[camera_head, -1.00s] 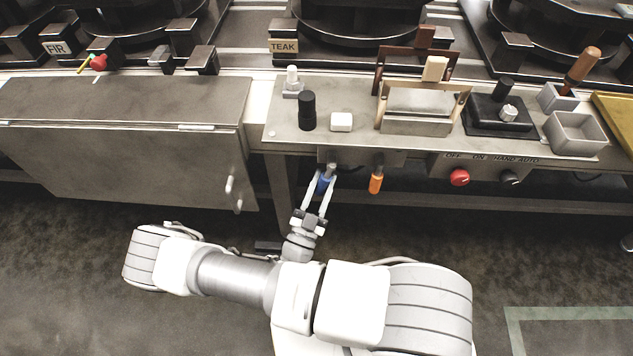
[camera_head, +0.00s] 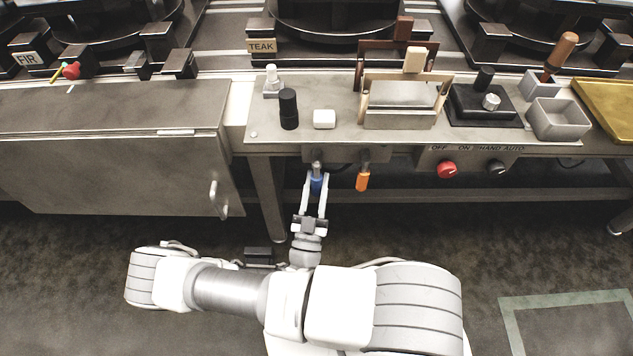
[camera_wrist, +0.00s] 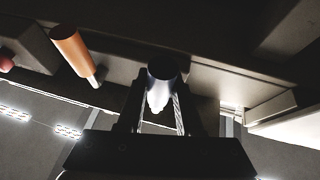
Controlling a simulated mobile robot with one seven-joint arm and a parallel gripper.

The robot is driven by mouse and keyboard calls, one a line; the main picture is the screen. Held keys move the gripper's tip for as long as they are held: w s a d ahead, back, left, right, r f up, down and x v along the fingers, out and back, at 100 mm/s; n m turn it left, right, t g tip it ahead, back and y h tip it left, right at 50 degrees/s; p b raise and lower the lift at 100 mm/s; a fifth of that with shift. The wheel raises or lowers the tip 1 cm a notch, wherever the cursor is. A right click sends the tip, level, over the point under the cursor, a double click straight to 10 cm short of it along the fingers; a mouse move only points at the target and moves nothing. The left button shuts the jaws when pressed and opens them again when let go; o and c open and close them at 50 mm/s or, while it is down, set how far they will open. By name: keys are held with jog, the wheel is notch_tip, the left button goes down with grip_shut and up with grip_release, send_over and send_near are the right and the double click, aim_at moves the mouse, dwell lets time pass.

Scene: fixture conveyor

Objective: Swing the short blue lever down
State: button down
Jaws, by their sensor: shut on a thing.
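The short blue lever (camera_head: 316,184) hangs below the front edge of the bench, under a small metal pivot. My gripper (camera_head: 315,188) reaches up to it from below, with a finger on each side, and is shut on its blue grip. In the wrist view the lever (camera_wrist: 160,72) shows end-on between the two fingers of my gripper (camera_wrist: 160,100). An orange lever (camera_head: 363,180) hangs just to the right of the blue one; it also shows at the upper left of the wrist view (camera_wrist: 72,50).
The bench top (camera_head: 345,137) is just above the levers. A red knob (camera_head: 446,169) and a black knob (camera_head: 496,167) are on the front panel to the right. A grey cabinet (camera_head: 110,170) with a handle stands left. A bench leg (camera_head: 268,200) is close left of my gripper.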

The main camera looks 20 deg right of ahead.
jog(key=c, duration=0.6)
grip_release()
